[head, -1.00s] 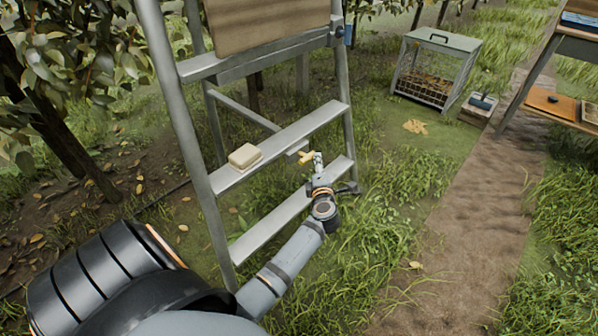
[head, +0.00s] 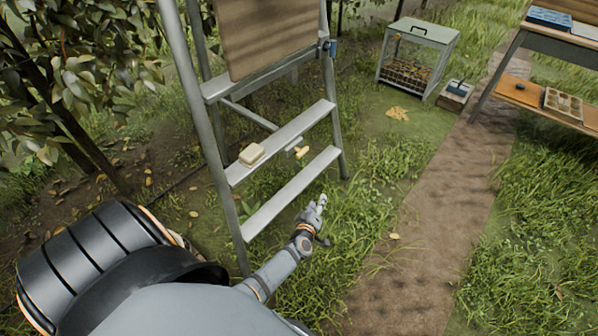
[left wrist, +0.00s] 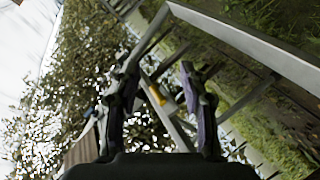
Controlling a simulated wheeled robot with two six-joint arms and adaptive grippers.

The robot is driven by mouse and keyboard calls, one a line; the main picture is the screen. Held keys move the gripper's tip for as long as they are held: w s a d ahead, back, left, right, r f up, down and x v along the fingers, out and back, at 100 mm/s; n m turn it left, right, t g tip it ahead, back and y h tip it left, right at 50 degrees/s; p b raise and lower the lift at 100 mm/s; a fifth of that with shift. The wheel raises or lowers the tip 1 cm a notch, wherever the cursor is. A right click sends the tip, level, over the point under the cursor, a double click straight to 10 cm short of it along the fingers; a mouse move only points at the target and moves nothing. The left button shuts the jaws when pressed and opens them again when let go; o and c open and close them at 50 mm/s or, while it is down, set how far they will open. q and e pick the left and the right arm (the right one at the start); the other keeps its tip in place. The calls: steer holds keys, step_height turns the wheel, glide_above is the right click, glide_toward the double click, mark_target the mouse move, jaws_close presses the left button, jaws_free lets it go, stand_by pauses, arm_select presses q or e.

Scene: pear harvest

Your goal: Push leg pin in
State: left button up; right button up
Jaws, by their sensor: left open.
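The leg pin, with a yellow handle (head: 302,152), sits on the metal stepladder (head: 292,187) between two of its treads, beside a small grey bracket. How deep it sits cannot be told. My left gripper (head: 318,203) is open and empty, below and to the right of the pin, clear of the ladder over the grass. In the left wrist view, the yellow handle (left wrist: 157,94) shows in the gap between the open fingers (left wrist: 158,75), some distance beyond them. My right gripper is not in view.
A cream block (head: 252,154) lies on a ladder tread. A brown board (head: 265,35) stands higher on the ladder. A dirt path (head: 425,215) and grass are clear on the right.

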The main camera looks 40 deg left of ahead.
arm_select(q)
steer(key=s+d+f+m+g+h+p, duration=0.1)
steer(key=s+f+m+g+p, duration=0.1)
steer(key=s, duration=0.5)
steer(key=s+d+f+m+g+h+p, duration=0.1)
steer(key=s+f+m+g+h+p, duration=0.1)
steer(key=s+f+m+p, duration=0.3)
steer(key=s+f, duration=0.1)
steer(key=s, duration=0.1)
steer(key=shift+s+d+m+g, duration=0.3)
steer(key=shift+s+d+g, duration=0.05)
steer(key=shift+g, duration=0.05)
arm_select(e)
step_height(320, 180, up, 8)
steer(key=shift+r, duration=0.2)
